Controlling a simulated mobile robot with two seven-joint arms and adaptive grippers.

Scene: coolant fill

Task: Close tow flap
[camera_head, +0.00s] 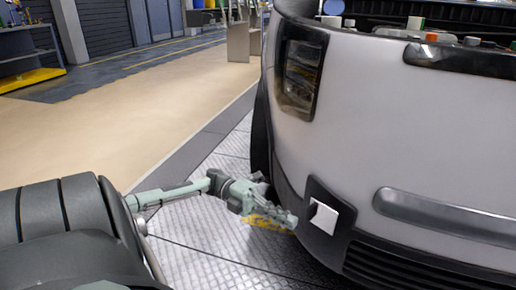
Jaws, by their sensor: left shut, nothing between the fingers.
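The tow flap (324,217) is a small white square plate on a dark panel low on the front bumper of the pale vehicle (390,130). It looks slightly tilted out of its dark surround, but the exact angle is hard to tell. My left gripper (290,220) reaches in from the left, low over the floor. Its fingertips are shut and empty, close to the left edge of the dark panel. I cannot tell whether they touch the panel. My right gripper is not in view.
The bumper, a grey trim strip (440,214) and the lower grille (410,270) lie right of the flap. The headlight (300,75) is above. The open engine bay shows coloured caps at the top right. The floor to the left is clear.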

